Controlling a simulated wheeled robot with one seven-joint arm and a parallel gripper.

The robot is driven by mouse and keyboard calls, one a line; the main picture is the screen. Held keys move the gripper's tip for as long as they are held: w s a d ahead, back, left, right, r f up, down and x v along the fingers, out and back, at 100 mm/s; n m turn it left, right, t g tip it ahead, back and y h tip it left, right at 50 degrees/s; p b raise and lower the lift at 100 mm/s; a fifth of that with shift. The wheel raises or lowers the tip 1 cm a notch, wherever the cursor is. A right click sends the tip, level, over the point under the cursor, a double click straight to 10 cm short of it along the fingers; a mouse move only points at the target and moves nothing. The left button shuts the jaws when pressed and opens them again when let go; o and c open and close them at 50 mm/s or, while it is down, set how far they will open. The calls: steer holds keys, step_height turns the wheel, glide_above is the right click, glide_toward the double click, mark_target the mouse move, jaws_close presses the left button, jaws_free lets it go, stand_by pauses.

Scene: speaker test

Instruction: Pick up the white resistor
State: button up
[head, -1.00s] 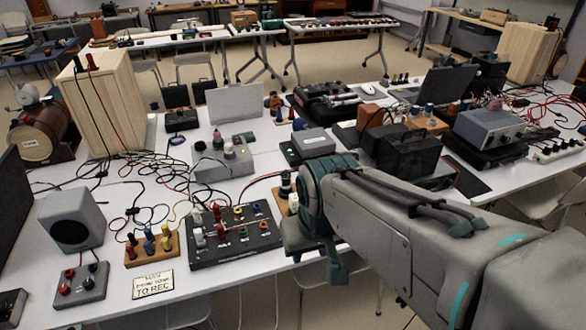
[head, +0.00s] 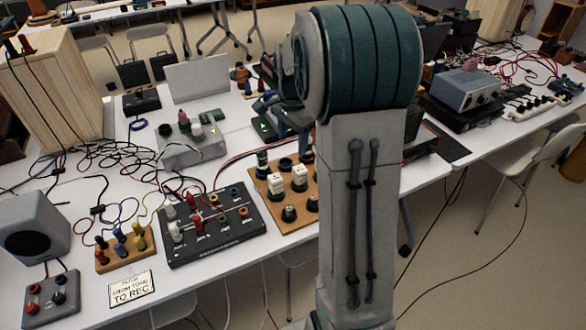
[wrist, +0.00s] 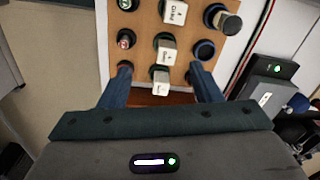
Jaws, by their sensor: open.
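In the wrist view three white blocks with dark lettering stand in a row on an orange-brown wooden board: a far one (wrist: 174,12), a middle one (wrist: 166,50) and a near one (wrist: 160,84). Which is the white resistor I cannot tell. My gripper (wrist: 160,68) is open, with its blue fingers on either side of the near block and nothing visibly gripped. I cannot tell how high the fingertips are above the board (wrist: 143,40). In the head view white blocks (head: 275,182) show on the board, and my arm hides part of its right side.
Black terminals (wrist: 205,49) and a dark knob (wrist: 229,23) stand on the board close to the right finger. A black switch panel (head: 215,250) lies left of the board. Tangled cables (head: 110,165) cover the table farther left. The table's front edge is close.

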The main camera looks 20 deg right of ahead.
mark_target(300, 168)
steer(key=w+d+f+m, duration=0.1)
steer(key=f, duration=0.3)
steer(key=w+d+f+m, duration=0.1)
steer(key=f, duration=0.2)
steer(key=w+d+f, duration=0.1)
steer(key=f, duration=0.3)
steer(key=shift+w+d+f+m, duration=0.1)
steer(key=shift+d+f+m, duration=0.15)
steer(key=shift+f+m, duration=0.15)
steer(key=shift+s+f+p, duration=0.15)
steer(key=shift+f, duration=1.2)
steer(key=shift+s+f+p, duration=0.15)
steer(key=shift+f, duration=1.15)
steer(key=shift+c, duration=0.4)
steer(key=c, duration=1)
